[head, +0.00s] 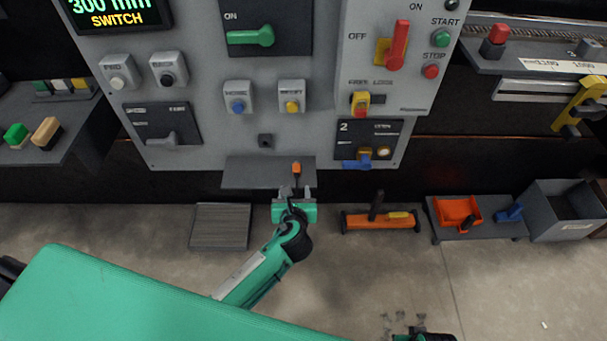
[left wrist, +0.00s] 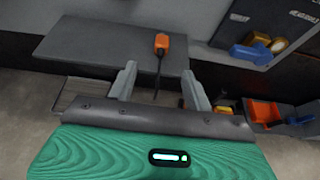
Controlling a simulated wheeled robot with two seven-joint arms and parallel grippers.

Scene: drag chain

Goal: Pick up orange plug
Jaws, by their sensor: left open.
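The orange plug (head: 296,168) lies on the small grey shelf (head: 245,174) that juts from the panel, near its right end. In the left wrist view the plug (left wrist: 161,42) has a dark thin cable or stem running down from it toward the shelf's front edge. My left gripper (head: 296,191) is open in front of the shelf. Its fingers (left wrist: 159,78) are spread to either side of the line of the stem, short of the orange body, and they hold nothing. My right gripper (head: 408,325) shows only partly at the bottom edge.
A dark socket (head: 265,140) sits on the panel above the shelf. A grey slatted platform (head: 221,226) stands on the floor at left. An orange tool holder (head: 380,221), a low stand with an orange tray (head: 457,210) and a grey bin (head: 563,208) stand at right.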

